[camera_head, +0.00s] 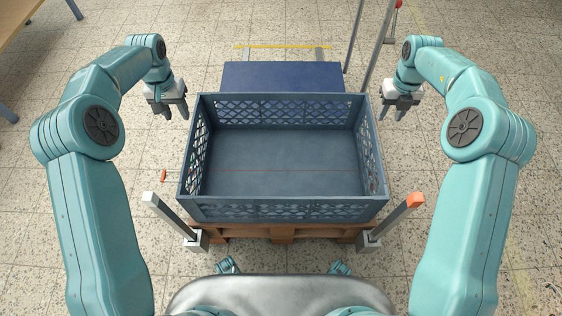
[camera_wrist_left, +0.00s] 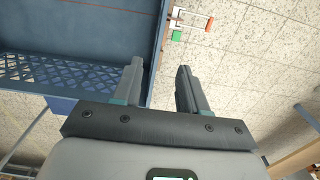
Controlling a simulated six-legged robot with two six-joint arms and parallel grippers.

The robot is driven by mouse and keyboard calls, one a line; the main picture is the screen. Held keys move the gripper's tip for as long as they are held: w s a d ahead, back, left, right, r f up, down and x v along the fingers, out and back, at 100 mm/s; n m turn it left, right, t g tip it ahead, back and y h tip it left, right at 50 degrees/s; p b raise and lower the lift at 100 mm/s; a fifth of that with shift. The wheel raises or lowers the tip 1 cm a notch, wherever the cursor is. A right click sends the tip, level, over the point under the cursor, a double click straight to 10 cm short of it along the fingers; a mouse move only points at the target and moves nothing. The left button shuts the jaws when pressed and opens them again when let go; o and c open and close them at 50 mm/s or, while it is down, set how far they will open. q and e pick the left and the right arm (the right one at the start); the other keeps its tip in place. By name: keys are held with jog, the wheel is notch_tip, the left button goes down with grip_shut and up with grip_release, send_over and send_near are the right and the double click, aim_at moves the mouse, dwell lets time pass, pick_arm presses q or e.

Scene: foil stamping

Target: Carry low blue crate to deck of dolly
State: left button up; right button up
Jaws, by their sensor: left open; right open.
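The low blue crate (camera_head: 285,208), with lattice walls and an empty inside, stands upright above a wooden pallet (camera_head: 275,231). The dolly's flat blue deck (camera_head: 282,75) lies just beyond the crate's far wall, partly hidden by it. My left gripper (camera_head: 171,112) is open and empty, just outside the crate's far left corner. In the left wrist view the crate (camera_wrist_left: 55,75) fills the left side, and its edge shows between the spread fingers (camera_wrist_left: 160,85); I cannot tell the gap. My right gripper (camera_head: 394,112) is open and empty, outside the far right corner.
Two short posts, left (camera_head: 170,216) and orange-tipped right (camera_head: 395,217), flank the pallet's near side. Tall grey poles (camera_head: 378,45) rise at the deck's right. A table (camera_head: 25,20) stands far left. A small orange thing (camera_head: 163,175) is left of the crate. Speckled floor is otherwise clear.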

aim_at(189, 138)
pick_arm(q)
notch_tip(189, 138, down, 17)
jog(key=shift+r, duration=0.2)
pick_arm(e)
notch_tip(189, 138, down, 16)
jog(key=shift+f, duration=0.25)
pick_arm(q)
grip_shut()
pick_arm(e)
grip_shut()
dwell(0.5)
pick_arm(q)
jog(key=shift+w+r, duration=0.1)
jog(key=shift+r, duration=0.2)
pick_arm(e)
jog(key=shift+w+r, duration=0.15)
jog(key=shift+r, duration=0.1)
